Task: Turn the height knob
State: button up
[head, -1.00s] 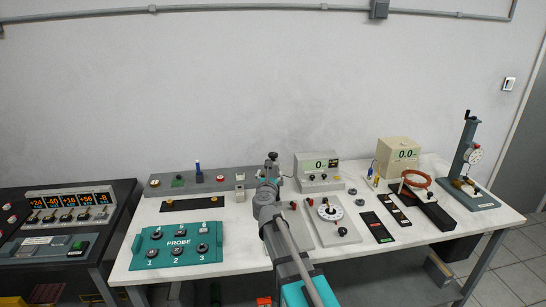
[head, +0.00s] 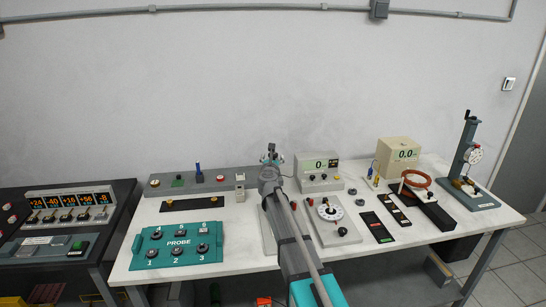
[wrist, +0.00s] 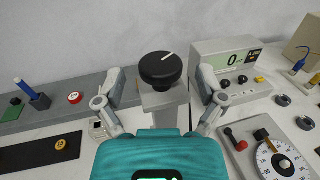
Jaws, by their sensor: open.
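The knob in front of my gripper is black and round, with a white pointer line on top. In the wrist view this knob (wrist: 160,68) sits on top of a grey post (wrist: 163,105), in the upper middle. I see no label on it, so I cannot confirm that it is the height knob. My gripper (wrist: 160,84) is open, with one finger to the left and one to the right of the knob and visible gaps between. In the head view my gripper (head: 271,158) is at the back of the bench, and my arm hides most of the post.
A meter box (head: 318,172) stands just right of my gripper. A dial plate (head: 331,222) lies nearer on the bench. A teal PROBE panel (head: 177,247) is at the left. A grey strip with buttons (head: 215,180) runs along the back left.

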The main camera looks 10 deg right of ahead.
jog(key=shift+x, duration=0.85)
jog(key=c, duration=1.1)
